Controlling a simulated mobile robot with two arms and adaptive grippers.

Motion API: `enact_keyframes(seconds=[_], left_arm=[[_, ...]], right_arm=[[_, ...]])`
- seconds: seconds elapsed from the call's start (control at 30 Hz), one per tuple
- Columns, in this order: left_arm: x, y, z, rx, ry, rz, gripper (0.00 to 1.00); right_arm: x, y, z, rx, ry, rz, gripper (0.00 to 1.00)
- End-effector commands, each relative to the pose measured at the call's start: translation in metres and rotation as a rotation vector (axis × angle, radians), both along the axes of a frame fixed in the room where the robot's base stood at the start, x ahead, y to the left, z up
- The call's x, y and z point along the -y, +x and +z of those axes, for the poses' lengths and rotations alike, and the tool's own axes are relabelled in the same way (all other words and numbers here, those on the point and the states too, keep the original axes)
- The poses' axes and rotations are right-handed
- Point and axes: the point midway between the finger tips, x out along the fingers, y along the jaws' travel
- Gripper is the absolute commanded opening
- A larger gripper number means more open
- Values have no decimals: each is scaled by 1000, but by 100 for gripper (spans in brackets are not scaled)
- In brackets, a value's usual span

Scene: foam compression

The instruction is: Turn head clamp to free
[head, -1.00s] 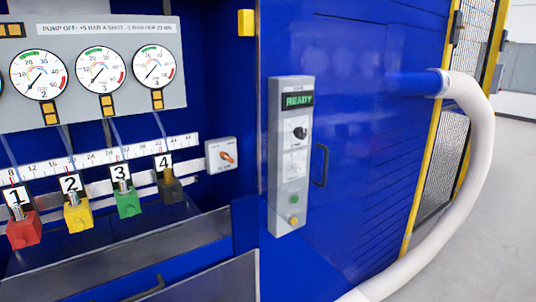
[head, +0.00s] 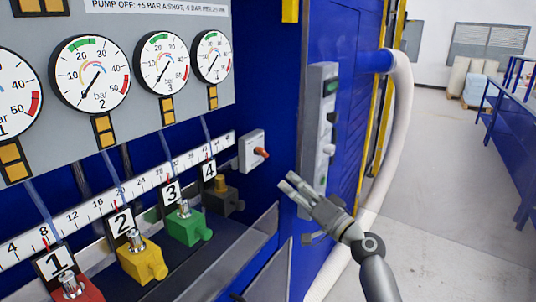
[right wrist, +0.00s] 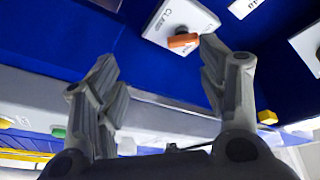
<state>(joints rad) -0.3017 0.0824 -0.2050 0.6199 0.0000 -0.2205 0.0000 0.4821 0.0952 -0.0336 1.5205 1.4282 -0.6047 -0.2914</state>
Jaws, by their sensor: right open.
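The head clamp switch is a small light grey box (head: 251,149) with an orange lever (head: 262,153), on the blue wall right of the numbered scale. In the right wrist view the box (right wrist: 168,15) appears upside down, its orange lever (right wrist: 183,40) beyond the fingertips. My right gripper (head: 289,186) is open and empty, lower right of the switch in the head view and apart from it. The wrist view shows its two spread fingers (right wrist: 160,62) with nothing between them. The lever's exact setting is hard to read. My left gripper is not in view.
A grey control panel (head: 316,130) with buttons stands on the cabinet right of the switch. Numbered red, yellow (head: 142,262), green (head: 188,225) and dark blocks sit on a ledge at left, under several gauges (head: 90,72). A white hose (head: 398,120) and open floor are at right.

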Motion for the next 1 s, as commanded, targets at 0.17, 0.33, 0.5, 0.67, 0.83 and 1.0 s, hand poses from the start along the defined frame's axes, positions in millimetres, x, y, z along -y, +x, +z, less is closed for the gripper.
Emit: enact_keyframes(seconds=[0.17, 0.33, 0.5, 0.67, 0.83, 1.0], left_arm=[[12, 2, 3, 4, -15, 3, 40], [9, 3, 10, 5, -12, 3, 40], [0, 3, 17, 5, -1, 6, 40], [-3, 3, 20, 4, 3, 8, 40], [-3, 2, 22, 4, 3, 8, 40], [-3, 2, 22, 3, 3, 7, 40]], right_arm=[[-5, -2, 35, 53, 31, 27, 66], [-18, 14, 43, 53, 35, 30, 66], [-38, 38, 52, 52, 34, 29, 66], [-52, 57, 57, 52, 34, 29, 66], [-61, 71, 60, 51, 33, 27, 66], [-65, 76, 61, 52, 31, 26, 66]])
